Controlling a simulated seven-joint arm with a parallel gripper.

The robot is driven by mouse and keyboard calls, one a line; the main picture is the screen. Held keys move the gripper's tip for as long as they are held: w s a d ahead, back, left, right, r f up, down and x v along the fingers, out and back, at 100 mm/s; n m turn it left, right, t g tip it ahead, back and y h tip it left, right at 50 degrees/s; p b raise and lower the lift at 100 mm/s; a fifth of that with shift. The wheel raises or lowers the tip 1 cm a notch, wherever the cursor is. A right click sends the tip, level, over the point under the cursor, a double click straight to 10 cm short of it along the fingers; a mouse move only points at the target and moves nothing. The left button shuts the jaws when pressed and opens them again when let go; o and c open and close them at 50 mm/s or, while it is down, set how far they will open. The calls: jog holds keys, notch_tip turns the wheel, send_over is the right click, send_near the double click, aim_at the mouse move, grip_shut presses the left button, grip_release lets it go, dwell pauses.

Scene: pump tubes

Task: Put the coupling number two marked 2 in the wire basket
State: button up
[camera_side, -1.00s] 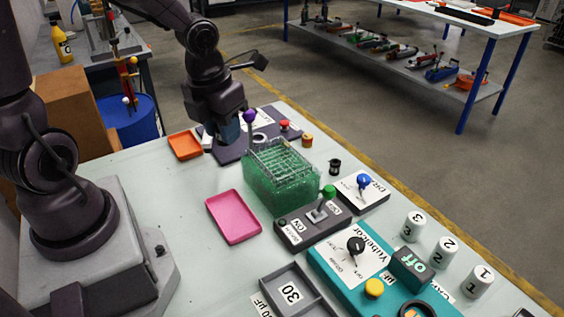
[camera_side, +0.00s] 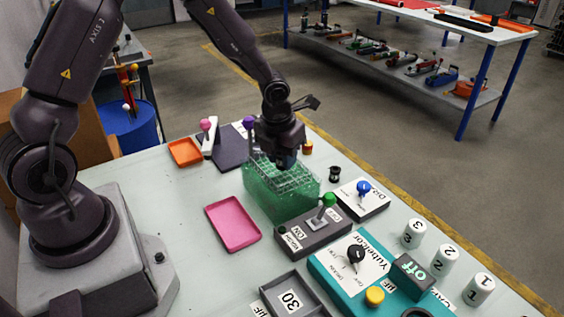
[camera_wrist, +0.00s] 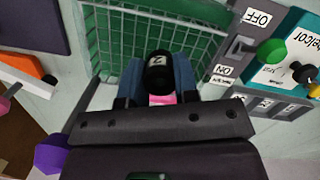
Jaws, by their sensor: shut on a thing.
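My gripper (camera_side: 287,160) points down over the far part of the green wire basket (camera_side: 268,203). In the wrist view its blue fingers (camera_wrist: 158,80) are shut on a dark round coupling (camera_wrist: 158,62) whose pale label reads 2. The basket (camera_wrist: 135,45) lies beneath and beyond the coupling in that view, its open grid facing up. In the side view the gripper hides the coupling, and I cannot tell how high it is above the rim.
A pink tray (camera_side: 232,226), an orange tray (camera_side: 185,152) and a grey switch box with a green knob (camera_side: 329,199) stand near the basket. A small black spool (camera_side: 334,173) stands behind the box. White numbered cylinders (camera_side: 445,258) stand at the right.

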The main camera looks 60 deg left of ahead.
jog(key=shift+f, duration=0.95)
jog(key=shift+f, duration=0.1)
jog(key=o, duration=1)
jog(key=shift+c, duration=0.2)
